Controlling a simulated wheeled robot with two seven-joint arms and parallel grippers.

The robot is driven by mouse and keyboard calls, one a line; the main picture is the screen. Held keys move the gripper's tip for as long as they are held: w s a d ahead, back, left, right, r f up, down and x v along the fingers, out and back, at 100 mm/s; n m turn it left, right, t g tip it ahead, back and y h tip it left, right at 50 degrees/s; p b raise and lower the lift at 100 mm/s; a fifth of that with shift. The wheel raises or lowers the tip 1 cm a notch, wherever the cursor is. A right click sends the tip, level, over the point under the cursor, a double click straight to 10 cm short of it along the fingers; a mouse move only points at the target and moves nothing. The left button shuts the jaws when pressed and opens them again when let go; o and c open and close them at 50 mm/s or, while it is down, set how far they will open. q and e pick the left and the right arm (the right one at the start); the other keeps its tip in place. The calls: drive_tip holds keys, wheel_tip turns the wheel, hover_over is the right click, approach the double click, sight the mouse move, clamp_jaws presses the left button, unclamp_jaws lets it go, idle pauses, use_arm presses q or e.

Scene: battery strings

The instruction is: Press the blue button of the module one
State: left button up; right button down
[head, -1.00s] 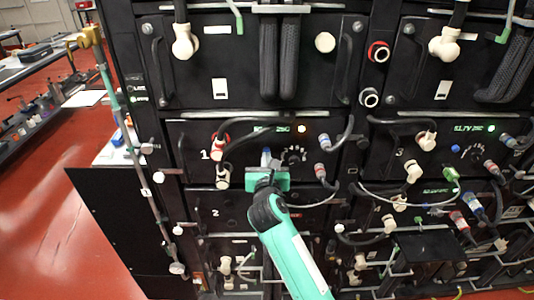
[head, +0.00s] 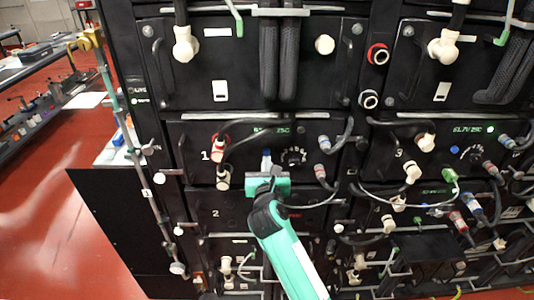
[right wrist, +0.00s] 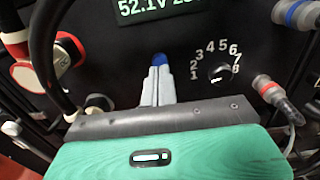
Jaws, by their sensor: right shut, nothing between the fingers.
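Module one (head: 240,135) is a black panel marked "1" with a lit green display and a numbered dial (head: 293,157). Its blue button (right wrist: 160,59) shows in the right wrist view, left of the dial and straight ahead of my fingertips. My right gripper (head: 266,164) is in front of the panel, left of the dial. Its grey fingers (right wrist: 157,88) are shut and empty. The fingertips overlap the button's lower edge in the picture; I cannot tell whether they touch it. My left gripper is not in view.
Module two (head: 215,212) lies below, with a small red mark lit. Module three (head: 400,155) is to the right. Cables and plugs flank the dial, including a red-ringed white connector (right wrist: 45,62). A bench (head: 45,125) stands at the far left over red floor.

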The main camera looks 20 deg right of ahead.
drive_tip(key=shift+p+v, duration=0.4)
drive_tip(key=shift+v, duration=2.35)
drive_tip(key=shift+f, duration=0.1)
drive_tip(key=s+a+f+n+g+y, duration=0.15)
drive_tip(key=s+f+n, duration=0.25)
drive_tip(key=f+n, duration=0.8)
drive_tip(key=s+f+n+g+y, duration=0.2)
drive_tip(key=s+f+n+y, duration=0.3)
drive_tip(key=f, duration=1.3)
drive_tip(key=s+a+f+n+g, duration=0.1)
drive_tip(key=s+f+n, duration=0.2)
drive_tip(key=f+n, duration=0.95)
drive_tip(key=s+d+f+n+g, duration=0.3)
drive_tip(key=s+f, duration=0.6)
drive_tip(key=s, duration=0.4)
drive_tip(key=s+d+f+n+g+h, duration=0.1)
drive_tip(key=s+d+f+n+g, duration=0.3)
drive_tip(key=s+f, duration=0.4)
drive_tip(key=s+d+f+n+g, duration=0.4)
drive_tip(key=s+f, duration=0.5)
drive_tip(key=s, duration=1.1)
drive_tip(key=shift+s+f+n+g, duration=0.2)
drive_tip(key=shift+f+n+g, duration=0.25)
drive_tip(key=shift+n, duration=0.1)
drive_tip(key=shift+h, duration=0.25)
